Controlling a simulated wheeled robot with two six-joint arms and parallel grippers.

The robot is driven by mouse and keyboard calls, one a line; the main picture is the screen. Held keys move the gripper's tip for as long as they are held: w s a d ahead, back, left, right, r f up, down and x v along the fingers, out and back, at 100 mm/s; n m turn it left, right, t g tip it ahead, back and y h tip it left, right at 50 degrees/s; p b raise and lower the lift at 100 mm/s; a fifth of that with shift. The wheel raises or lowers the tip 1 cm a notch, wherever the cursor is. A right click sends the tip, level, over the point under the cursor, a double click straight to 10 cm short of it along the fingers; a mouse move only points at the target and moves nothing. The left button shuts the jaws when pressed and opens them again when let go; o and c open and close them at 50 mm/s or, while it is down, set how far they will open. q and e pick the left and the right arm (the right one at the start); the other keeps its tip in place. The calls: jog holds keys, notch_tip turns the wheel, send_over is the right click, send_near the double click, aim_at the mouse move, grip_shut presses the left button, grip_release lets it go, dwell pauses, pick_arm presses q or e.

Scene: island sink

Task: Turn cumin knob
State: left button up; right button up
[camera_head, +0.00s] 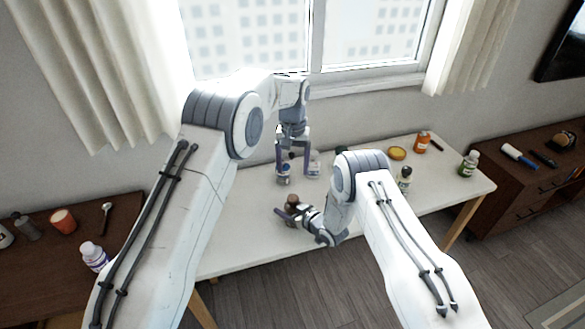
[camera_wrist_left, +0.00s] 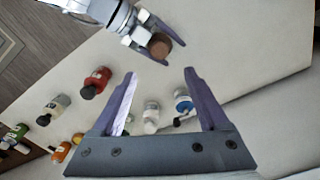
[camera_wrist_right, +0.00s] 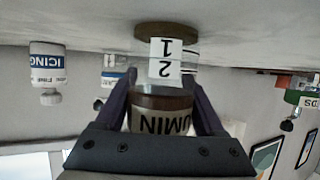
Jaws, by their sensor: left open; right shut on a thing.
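The cumin container (camera_wrist_right: 160,115) shows in the right wrist view, with a label reading "UMIN" and a white strip marked 1 and 2. A brown disc (camera_wrist_right: 166,30) lies beyond it at the table surface. In the left wrist view its round brown top (camera_wrist_left: 159,45) is visible. My right gripper (camera_wrist_right: 165,92) is shut on the cumin container, a finger on each side. My left gripper (camera_head: 293,178) is open and empty, pointing down above the table farther back, near small bottles. The side of the container facing away is hidden.
A blue-and-white bottle (camera_wrist_left: 183,101) and a white one (camera_wrist_left: 151,118) stand near my left fingers. An icing bottle (camera_wrist_right: 47,68) stands beside the cumin. Orange (camera_head: 422,143) and green (camera_head: 468,163) bottles stand at the right. The table's front left is clear.

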aim_at(293, 197)
pick_arm(q)
notch_tip(293, 197, down, 12)
jog(key=n, duration=0.2)
jog(key=shift+f+n, duration=0.1)
jog(key=shift+n, duration=0.3)
grip_shut()
jog(key=shift+m, duration=0.8)
